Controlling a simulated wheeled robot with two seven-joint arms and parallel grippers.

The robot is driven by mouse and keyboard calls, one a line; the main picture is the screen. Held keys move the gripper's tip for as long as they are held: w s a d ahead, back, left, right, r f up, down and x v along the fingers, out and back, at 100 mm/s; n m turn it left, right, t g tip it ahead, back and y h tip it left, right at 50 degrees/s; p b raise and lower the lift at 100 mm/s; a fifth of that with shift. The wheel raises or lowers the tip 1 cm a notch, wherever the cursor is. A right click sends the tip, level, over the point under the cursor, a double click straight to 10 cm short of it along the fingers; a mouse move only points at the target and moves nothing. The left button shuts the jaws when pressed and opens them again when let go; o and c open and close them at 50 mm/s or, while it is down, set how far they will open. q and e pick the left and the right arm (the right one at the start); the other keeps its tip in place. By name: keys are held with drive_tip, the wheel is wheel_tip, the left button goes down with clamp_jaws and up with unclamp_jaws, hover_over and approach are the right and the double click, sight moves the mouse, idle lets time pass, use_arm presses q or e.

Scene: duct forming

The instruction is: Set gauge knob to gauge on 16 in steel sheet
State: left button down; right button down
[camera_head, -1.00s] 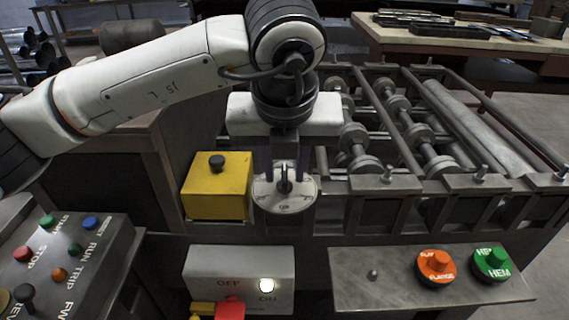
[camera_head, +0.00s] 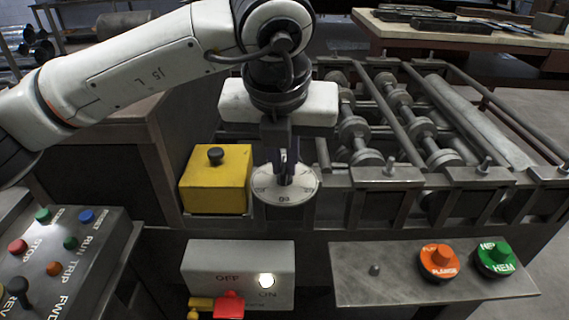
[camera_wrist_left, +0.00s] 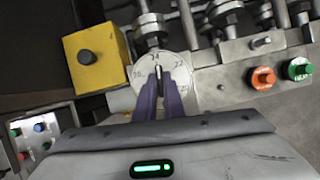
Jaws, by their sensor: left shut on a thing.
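The gauge dial is a round white plate (camera_head: 286,196) with printed numbers on the machine's front ledge; it also shows in the left wrist view (camera_wrist_left: 181,68). In the wrist view I read numbers such as 24 at the top and 22 to its right; the rest are small or covered. The dark gauge knob (camera_wrist_left: 158,73) stands at the dial's centre, mostly hidden by my fingers. My left gripper (camera_head: 286,178) points down over the dial, its purple fingers shut on the knob. I cannot read which number the knob points to. My right gripper is not in view.
A yellow box (camera_head: 214,180) with a black button stands just left of the dial. Below is an OFF/ON panel (camera_head: 215,262) with a lit lamp. Orange (camera_head: 438,261) and green (camera_head: 494,257) knobs are at the right. A button console (camera_head: 60,262) is at the left. Rollers lie behind.

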use_arm(q)
drive_tip(key=shift+w+a+f+m+h+b, duration=0.15)
drive_tip(key=shift+m+h+b, duration=0.25)
drive_tip(key=shift+m+b, duration=0.45)
drive_tip(key=m+h+b, duration=0.1)
drive_tip(key=m+b, duration=0.1)
drive_tip(key=m, duration=0.1)
drive_tip(key=shift+m, duration=0.25)
drive_tip(key=m, duration=0.1)
drive_tip(key=m+g+h, duration=0.1)
drive_tip(key=shift+r+m, duration=0.25)
drive_tip(key=shift+m, duration=0.05)
drive_tip(key=shift+w+a+m+g+h, duration=0.1)
drive_tip(key=shift+m+g+h, duration=0.25)
drive_tip(key=shift+m, duration=0.85)
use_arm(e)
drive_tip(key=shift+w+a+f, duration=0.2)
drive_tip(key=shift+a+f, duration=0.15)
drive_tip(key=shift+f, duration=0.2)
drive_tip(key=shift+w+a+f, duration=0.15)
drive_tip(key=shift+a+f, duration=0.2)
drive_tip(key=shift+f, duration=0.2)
use_arm(q)
drive_tip(key=shift+m, duration=0.3)
drive_tip(key=c, duration=1.9)
unclamp_jaws()
drive_tip(key=shift+o, duration=0.2)
drive_tip(key=shift+r, duration=0.1)
